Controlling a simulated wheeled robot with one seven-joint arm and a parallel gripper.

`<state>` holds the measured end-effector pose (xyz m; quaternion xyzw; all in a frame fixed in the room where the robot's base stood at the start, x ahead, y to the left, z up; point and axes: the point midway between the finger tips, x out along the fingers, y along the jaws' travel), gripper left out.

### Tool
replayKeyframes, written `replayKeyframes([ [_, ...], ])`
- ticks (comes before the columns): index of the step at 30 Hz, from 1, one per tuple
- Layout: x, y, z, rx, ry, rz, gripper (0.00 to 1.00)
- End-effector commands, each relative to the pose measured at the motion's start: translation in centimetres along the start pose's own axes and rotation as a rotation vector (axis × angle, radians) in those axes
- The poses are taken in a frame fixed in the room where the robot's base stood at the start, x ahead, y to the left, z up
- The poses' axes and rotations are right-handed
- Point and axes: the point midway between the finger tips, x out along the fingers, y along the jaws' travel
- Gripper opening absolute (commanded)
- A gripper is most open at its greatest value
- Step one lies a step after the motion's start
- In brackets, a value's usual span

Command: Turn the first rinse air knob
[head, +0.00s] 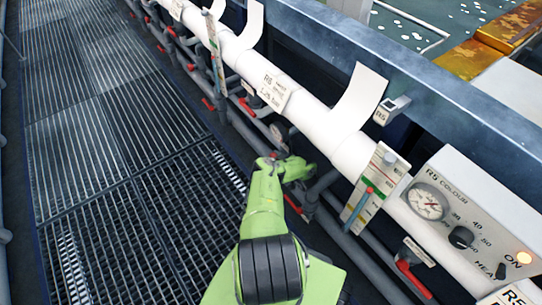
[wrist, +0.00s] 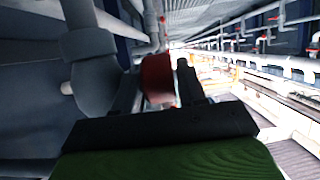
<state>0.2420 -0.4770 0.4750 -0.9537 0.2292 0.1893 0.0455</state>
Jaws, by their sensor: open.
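My green arm reaches up from the bottom of the head view, and my gripper (head: 284,166) is at the grey pipework below the white pipe. In the wrist view my gripper (wrist: 160,85) is open, with one dark finger on each side of a red knob (wrist: 157,78). Whether the fingers touch it is unclear. In the head view my arm and gripper largely hide this spot. I cannot read a label that names this knob as the first rinse air knob.
A white pipe (head: 313,120) with label plates runs along the tank edge. A control box (head: 470,215) marked R5 COLOUR, with a gauge and knobs, is at right. A red-handled valve (head: 411,272) hangs below it. The grated walkway (head: 110,130) at left is clear.

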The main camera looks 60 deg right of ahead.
Motion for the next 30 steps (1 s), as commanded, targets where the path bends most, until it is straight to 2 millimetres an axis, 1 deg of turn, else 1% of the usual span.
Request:
replayKeyframes([
  [1,0.0,0.0,-0.01,0.0,0.0,0.0,0.4],
  [8,0.03,-0.01,-0.03,0.0,0.0,0.0,0.05],
  [13,-0.01,-0.04,-0.4,0.0,-0.038,-0.002,0.04],
  [17,-0.06,-0.07,-0.77,-0.001,-0.141,-0.002,0.04],
  [22,0.1,-0.03,-0.47,-0.001,-0.256,-0.001,0.04],
  [30,0.19,-0.01,-0.16,0.0,-0.278,0.0,0.04],
])
